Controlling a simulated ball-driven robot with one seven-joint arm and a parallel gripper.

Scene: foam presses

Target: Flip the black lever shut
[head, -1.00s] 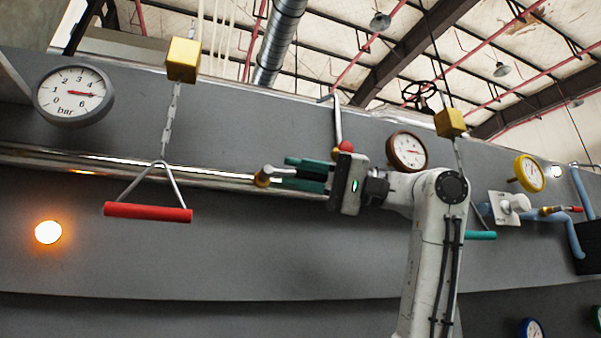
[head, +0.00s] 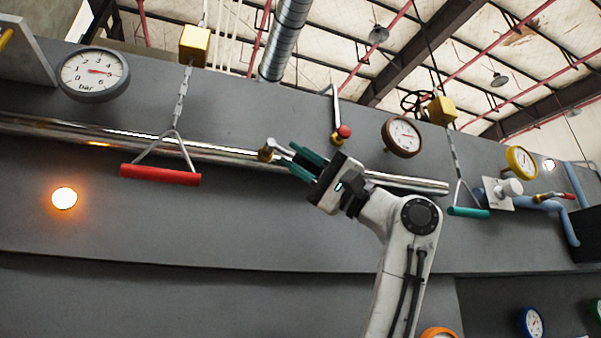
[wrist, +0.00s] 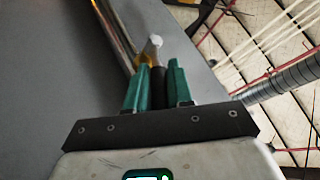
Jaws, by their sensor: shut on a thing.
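My gripper (head: 294,159) has teal fingers and reaches up and to the left in the head view. In the wrist view my gripper (wrist: 158,72) is shut on the black lever (wrist: 158,84), whose dark grip lies between the two fingers. The lever's silver end and brass valve body (wrist: 139,62) show just beyond the fingertips. In the head view the brass valve (head: 265,152) sits on the shiny pipe (head: 222,151). There the fingers hide the black grip, and only the lever's silver part (head: 282,149) shows, sloping down to the right.
A red-handled pull (head: 160,174) hangs left of the valve and a teal-handled pull (head: 468,212) hangs to the right. A lever with a red ball (head: 344,131) is close above my gripper. A brown gauge (head: 402,136) is right of it.

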